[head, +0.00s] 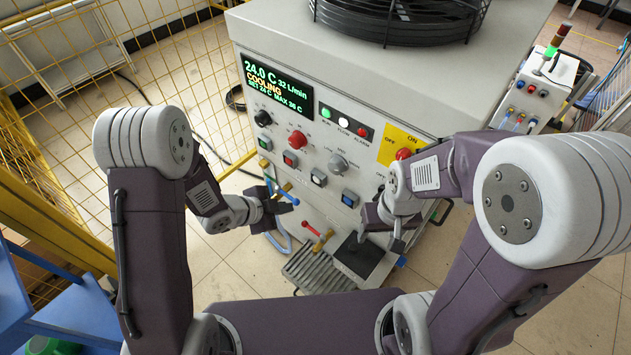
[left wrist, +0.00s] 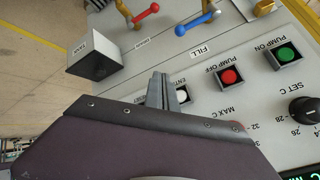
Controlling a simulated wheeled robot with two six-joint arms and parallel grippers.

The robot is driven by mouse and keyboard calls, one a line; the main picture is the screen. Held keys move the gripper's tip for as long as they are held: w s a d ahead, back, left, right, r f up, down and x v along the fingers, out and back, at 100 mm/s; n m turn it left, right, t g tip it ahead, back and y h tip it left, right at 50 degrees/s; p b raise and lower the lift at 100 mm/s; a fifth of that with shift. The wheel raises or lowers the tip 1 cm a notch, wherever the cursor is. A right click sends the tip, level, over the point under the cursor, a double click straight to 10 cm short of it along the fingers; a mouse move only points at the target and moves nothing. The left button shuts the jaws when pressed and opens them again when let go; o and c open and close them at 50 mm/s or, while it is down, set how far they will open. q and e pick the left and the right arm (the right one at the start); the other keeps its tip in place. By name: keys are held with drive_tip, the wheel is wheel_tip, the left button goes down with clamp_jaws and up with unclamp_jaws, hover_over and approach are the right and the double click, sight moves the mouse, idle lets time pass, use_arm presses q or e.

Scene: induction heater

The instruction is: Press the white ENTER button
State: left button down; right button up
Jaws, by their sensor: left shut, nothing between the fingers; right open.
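The white ENTER button (left wrist: 182,94) shows in the left wrist view, partly hidden by my left gripper and wrist. In the head view the ENTER button (head: 319,177) sits third in a row of square-framed buttons on the machine's front panel. My left gripper (left wrist: 162,80) is shut and empty, just beside the ENTER button in the wrist picture; I cannot tell the gap to the panel. In the head view my left gripper (head: 288,195) is below and left of the button. My right gripper (head: 392,238) is open, in front of the panel's lower right.
A red PUMP OFF button (left wrist: 229,76) and green PUMP ON button (left wrist: 285,53) lie in the same row. Red (left wrist: 146,12) and blue (left wrist: 196,24) valve handles stick out below. A display (head: 273,86), knobs and a red rotary switch (head: 403,154) are higher on the panel.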

sight(318, 179)
use_arm(q)
drive_tip(key=shift+d, duration=0.1)
drive_tip(key=w+d+p, duration=0.1)
drive_tip(key=w+d, duration=0.5)
drive_tip(key=shift+w+p, duration=0.15)
drive_tip(key=shift+p, duration=0.25)
drive_tip(key=shift+d, duration=0.1)
idle(1.8)
drive_tip(key=shift+w+d, duration=0.25)
drive_tip(key=shift+w, duration=0.05)
drive_tip(key=shift+w+d+p, duration=0.35)
drive_tip(key=shift+p, duration=0.05)
idle(1.0)
drive_tip(key=shift+s+a, duration=0.6)
drive_tip(key=shift+s, duration=0.05)
